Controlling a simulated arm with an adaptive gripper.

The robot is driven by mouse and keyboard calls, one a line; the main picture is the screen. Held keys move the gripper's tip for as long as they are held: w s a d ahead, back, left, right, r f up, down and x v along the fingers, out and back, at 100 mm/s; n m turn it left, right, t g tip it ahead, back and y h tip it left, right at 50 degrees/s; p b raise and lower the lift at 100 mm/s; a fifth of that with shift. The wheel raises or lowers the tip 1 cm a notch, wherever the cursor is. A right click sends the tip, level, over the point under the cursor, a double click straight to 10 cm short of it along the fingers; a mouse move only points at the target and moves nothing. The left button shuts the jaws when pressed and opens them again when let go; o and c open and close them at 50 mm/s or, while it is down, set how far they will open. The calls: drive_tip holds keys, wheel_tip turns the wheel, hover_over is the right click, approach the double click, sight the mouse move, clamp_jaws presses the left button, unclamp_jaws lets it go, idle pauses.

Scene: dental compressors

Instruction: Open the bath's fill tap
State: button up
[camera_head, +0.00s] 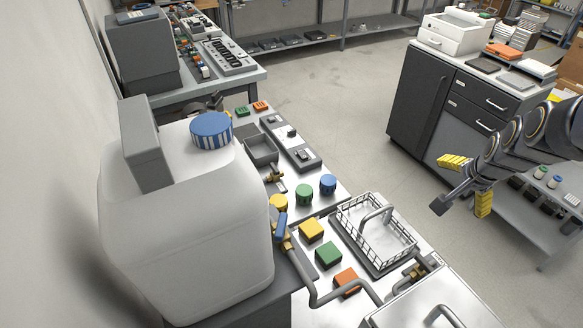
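A tap with a blue lever (281,225) and a brass body stands beside the large white tank, joined to a grey pipe (325,293) that bends towards a steel box with a lid and handle (432,308) at the bottom edge. This box looks like the bath and is cut off by the frame. The blue lever stands roughly upright in the picture; I cannot tell its valve state. Another brass fitting (415,270) sits beside the box. My gripper (468,184) is at the right, far from the tap, with its yellow-padded fingers apart and nothing between them.
The white tank (195,225) with a blue-striped cap stands left of the tap. A wire basket (372,232), coloured blocks (312,230) and round knobs (304,194) crowd the bench. A dark cabinet (425,95) stands behind. Open floor (345,115) lies between.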

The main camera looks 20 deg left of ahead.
drive_tip(key=s+a+f+m+g+y, duration=0.3)
drive_tip(key=s+a+f+y, duration=0.15)
drive_tip(key=s+a, duration=0.2)
drive_tip(key=m+g+y, duration=0.4)
drive_tip(key=y, duration=0.6)
approach(283, 225)
drive_tip(key=a, duration=0.2)
drive_tip(key=shift+h, duration=0.25)
drive_tip(key=x, duration=0.7)
drive_tip(key=shift+a+f, duration=0.25)
drive_tip(key=shift+f, duration=0.1)
drive_tip(key=c, duration=1.2)
